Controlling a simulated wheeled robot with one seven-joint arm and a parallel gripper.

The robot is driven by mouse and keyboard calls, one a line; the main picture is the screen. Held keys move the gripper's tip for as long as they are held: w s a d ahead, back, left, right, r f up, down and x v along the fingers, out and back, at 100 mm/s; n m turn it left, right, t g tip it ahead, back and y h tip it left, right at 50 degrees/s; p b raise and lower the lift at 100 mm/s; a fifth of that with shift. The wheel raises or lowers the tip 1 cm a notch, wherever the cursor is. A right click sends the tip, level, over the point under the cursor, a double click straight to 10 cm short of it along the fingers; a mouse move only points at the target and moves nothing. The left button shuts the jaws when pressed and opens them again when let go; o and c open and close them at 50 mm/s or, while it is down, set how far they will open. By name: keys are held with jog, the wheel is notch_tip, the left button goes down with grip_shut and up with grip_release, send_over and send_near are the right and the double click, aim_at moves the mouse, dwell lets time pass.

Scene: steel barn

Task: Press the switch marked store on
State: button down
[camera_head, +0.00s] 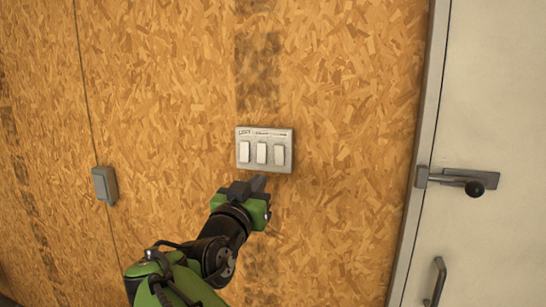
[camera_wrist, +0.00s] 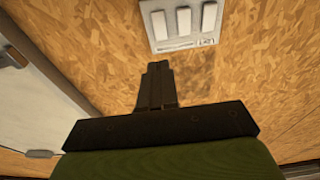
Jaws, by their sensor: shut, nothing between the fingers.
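A pale switch plate (camera_head: 265,169) with a row of three white rocker switches is fixed on the chipboard wall. Small lettering runs along its top edge; I cannot read which switch is marked store. The left switch (camera_head: 244,152), middle switch (camera_head: 262,153) and right switch (camera_head: 279,155) all show. My gripper (camera_head: 259,184) is shut and empty, just below the plate in the head view. In the wrist view my gripper (camera_wrist: 158,70) points toward the wall, and the plate (camera_wrist: 188,45) appears upside down beyond its tips. The fingertips look apart from the switches.
A grey box (camera_head: 105,185) is on the wall to the left. A pale door (camera_head: 490,110) with a latch (camera_head: 460,179) and a handle (camera_head: 438,281) stands at the right behind a grey frame (camera_head: 424,150). The wall around the plate is clear.

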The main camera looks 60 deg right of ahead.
aim_at(279, 152)
jog(key=p+x, duration=0.3)
jog(key=x, duration=1)
jog(key=shift+w+d, duration=0.1)
jog(key=shift+d, duration=0.15)
